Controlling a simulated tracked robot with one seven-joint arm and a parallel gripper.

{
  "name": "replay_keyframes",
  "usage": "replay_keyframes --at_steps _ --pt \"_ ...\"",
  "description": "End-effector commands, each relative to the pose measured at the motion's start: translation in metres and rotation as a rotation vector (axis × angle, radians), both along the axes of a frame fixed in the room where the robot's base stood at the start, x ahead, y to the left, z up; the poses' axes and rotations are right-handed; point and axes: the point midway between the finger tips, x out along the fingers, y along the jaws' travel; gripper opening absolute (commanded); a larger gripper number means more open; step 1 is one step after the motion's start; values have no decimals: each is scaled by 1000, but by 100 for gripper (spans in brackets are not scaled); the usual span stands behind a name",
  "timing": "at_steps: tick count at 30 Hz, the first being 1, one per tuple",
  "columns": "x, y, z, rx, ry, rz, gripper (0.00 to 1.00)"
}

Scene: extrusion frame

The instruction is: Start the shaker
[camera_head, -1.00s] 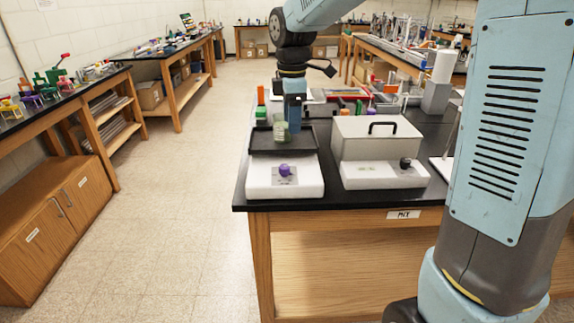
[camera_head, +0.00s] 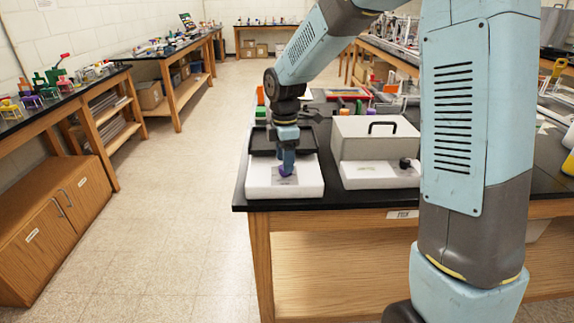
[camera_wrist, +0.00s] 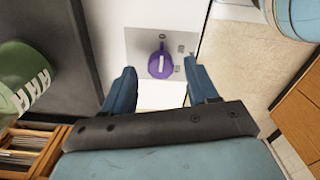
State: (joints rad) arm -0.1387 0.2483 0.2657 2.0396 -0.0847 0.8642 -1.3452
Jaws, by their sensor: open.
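The shaker (camera_head: 262,188) is a low white unit with a dark platform (camera_head: 262,143) behind its front panel, near the bench's front left corner. Its purple knob (camera_wrist: 160,62) has a white mark and sits on a grey plate with small markings. My gripper (camera_wrist: 160,76) is open and points down at the knob, which shows between the fingertips in the wrist view. In the head view my gripper (camera_head: 288,166) partly covers the knob. I cannot tell whether the fingers touch it. A green container with white marks (camera_wrist: 18,85) stands at the left in the wrist view.
A grey lidded box unit (camera_head: 376,140) with a black handle and a black knob (camera_head: 405,163) stands close to the right of the shaker. The black bench top (camera_head: 243,165) ends just left of the shaker, with open floor beyond.

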Motion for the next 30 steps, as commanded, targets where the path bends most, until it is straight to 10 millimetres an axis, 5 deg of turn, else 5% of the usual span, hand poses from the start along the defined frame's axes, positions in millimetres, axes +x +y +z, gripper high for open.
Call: replay_keyframes --at_steps 6,17,30 --pt "0 0 -21 -1 1 1 58" --pt "0 0 -25 0 0 1 58" --pt "0 1 -25 0 -1 1 18"
